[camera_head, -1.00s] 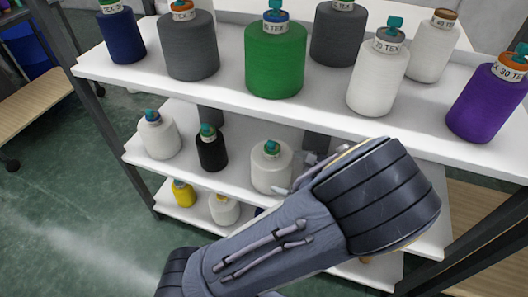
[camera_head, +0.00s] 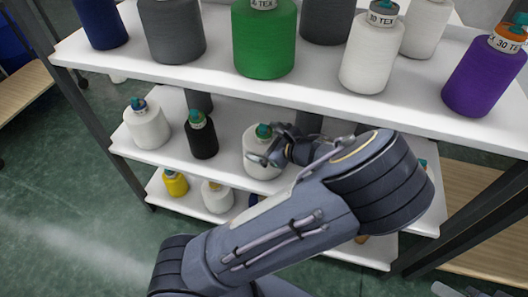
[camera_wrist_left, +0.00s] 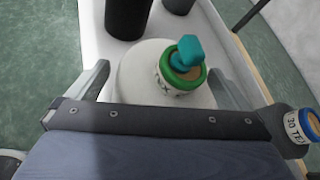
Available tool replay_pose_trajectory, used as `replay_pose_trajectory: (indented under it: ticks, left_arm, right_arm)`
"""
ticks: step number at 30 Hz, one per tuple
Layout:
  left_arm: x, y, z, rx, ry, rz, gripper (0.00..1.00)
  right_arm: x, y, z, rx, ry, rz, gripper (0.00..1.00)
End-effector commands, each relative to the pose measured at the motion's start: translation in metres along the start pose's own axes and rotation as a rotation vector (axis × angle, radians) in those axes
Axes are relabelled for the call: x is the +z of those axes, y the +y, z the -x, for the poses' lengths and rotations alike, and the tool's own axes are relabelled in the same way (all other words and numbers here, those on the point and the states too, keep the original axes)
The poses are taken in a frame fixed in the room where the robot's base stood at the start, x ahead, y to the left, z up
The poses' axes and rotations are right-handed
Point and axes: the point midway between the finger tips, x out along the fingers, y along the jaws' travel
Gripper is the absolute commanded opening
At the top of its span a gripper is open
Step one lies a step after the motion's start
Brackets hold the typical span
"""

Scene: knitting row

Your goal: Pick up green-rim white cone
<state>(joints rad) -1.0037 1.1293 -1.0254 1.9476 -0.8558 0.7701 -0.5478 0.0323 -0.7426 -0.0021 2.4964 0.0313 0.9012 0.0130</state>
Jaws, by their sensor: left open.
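The green-rim white cone (camera_head: 257,160) stands upright on the middle shelf, with a teal tip on top. It also shows large in the left wrist view (camera_wrist_left: 138,72), where its green rim and part of a TEX label face me. My left gripper (camera_head: 268,146) is at this cone in the head view. In the left wrist view my left gripper (camera_wrist_left: 160,85) is open, with one finger on each side of the cone. The lower cone body is hidden behind the gripper, and I cannot tell whether the fingers touch it. My right gripper is not in view.
A black cone (camera_head: 202,138) and another white cone (camera_head: 148,127) stand to the left on the middle shelf. A grey cone with a blue rim (camera_wrist_left: 291,128) is at the right in the wrist view. The top shelf (camera_head: 200,80) with large cones overhangs.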

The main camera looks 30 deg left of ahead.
Motion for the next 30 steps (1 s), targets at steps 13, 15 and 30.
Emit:
replay_pose_trajectory:
  ticks: [13,15,30]
  left_arm:
    - [-0.0003,-0.0002,0.0006,-0.001,0.001,0.0,0.46]
    - [-0.0003,-0.0003,0.0006,-0.001,0.001,0.0,0.37]
    - [0.0064,-0.0027,0.0041,-0.002,0.001,0.003,0.22]
  right_arm:
    - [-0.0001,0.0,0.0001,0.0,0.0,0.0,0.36]
    - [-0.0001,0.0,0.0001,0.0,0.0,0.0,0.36]
    - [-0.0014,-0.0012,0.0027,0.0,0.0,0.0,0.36]
